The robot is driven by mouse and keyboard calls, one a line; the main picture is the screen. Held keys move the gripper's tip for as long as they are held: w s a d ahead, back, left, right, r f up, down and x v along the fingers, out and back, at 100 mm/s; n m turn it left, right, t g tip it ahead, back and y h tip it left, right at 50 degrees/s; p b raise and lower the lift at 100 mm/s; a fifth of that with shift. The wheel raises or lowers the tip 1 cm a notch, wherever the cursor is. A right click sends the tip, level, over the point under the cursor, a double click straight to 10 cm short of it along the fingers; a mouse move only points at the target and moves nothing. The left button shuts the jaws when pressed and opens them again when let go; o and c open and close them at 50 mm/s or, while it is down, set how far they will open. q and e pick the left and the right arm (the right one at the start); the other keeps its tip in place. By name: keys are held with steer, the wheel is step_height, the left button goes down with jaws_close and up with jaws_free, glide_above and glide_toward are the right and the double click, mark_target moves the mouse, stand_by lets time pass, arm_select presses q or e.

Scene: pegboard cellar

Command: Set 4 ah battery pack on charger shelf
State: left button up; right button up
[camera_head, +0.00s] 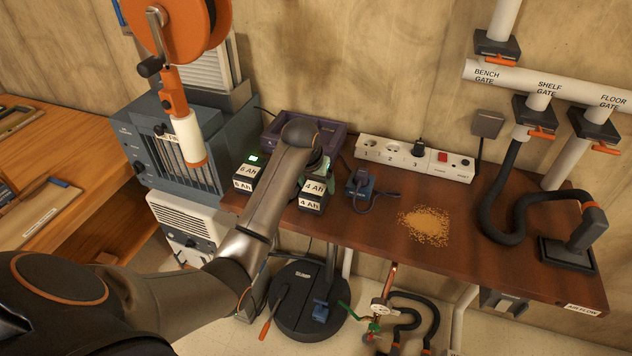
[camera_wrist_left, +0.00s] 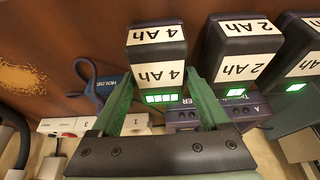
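The 4 Ah battery pack (camera_head: 312,197) is a dark block with white labels, standing near the front edge of the brown bench. In the left wrist view the same 4 Ah pack (camera_wrist_left: 157,50) shows a lit green bar display. My left gripper (camera_wrist_left: 160,78) has its two green fingers at either side of this pack, their tips close against it. Whether they press on it cannot be seen. In the head view my left gripper (camera_head: 318,172) is partly hidden by my arm. A purple charger tray (camera_head: 335,138) stands behind on the bench. My right gripper is not in view.
A 6 Ah pack (camera_head: 243,179) stands left of my arm. A 2 Ah pack (camera_wrist_left: 243,50) stands beside the 4 Ah pack. A blue holder (camera_head: 360,184) with a cable is to the right, then brown granules (camera_head: 425,226). A power strip (camera_head: 415,158) lines the wall.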

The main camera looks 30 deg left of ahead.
arm_select(q)
steer(key=shift+o, duration=1.4)
steer(key=shift+r, duration=0.1)
steer(key=v, duration=1.2)
steer(key=shift+s, duration=0.1)
